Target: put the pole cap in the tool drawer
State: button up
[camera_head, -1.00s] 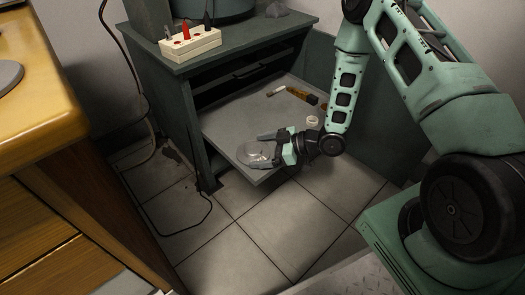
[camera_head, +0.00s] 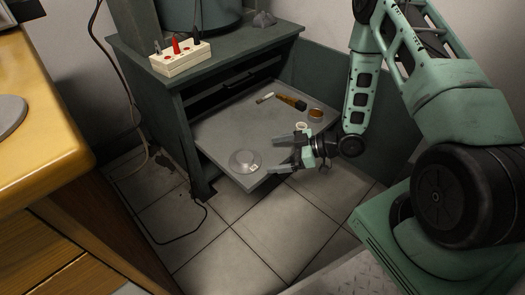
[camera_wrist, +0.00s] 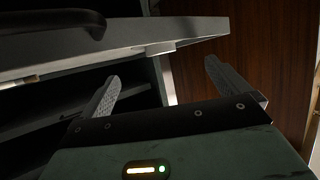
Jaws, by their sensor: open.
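A round, shiny grey piece, which I take to be the pole cap (camera_head: 243,158), lies flat near the front left corner of a pulled-out grey tray, which looks like the tool drawer (camera_head: 222,131). My gripper (camera_head: 273,154) is open and empty at the tray's front right edge, its fingers pointing left toward the cap with a gap between. In the wrist view my gripper (camera_wrist: 168,85) shows two spread fingers with nothing between them.
A brush-like tool (camera_head: 265,97), an orange-handled tool (camera_head: 290,101), an amber roll (camera_head: 316,114) and a white ring (camera_head: 301,127) lie on the tray's right half. A power strip (camera_head: 180,59) sits on the cabinet top. A wooden desk (camera_head: 50,130) stands at left.

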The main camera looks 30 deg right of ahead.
jog(key=r, duration=0.1)
jog(key=w+r+h, duration=0.1)
jog(key=d+r+p, duration=0.1)
jog(key=shift+w+r+n+g+h, duration=0.2)
jog(key=shift+n+g+h, duration=0.1)
jog(key=shift+g+h, duration=0.1)
jog(key=s+a+r+m+g+h, duration=0.1)
jog(key=a+r+m+g+h, duration=0.1)
jog(key=a+r+h, duration=0.65)
jog(key=s+a+r+g, duration=0.1)
jog(key=s+a+r, duration=0.1)
jog(key=s+r, duration=0.2)
jog(key=s+a+r+m+g, duration=0.1)
jog(key=s+r, duration=0.4)
jog(key=s, duration=0.6)
jog(key=s+a+r+m+g, duration=0.1)
jog(key=s+a+r, duration=0.3)
jog(key=s, duration=0.4)
jog(key=shift+a+r+g, duration=0.3)
jog(key=shift+r+g, duration=0.25)
jog(key=shift+g, duration=0.35)
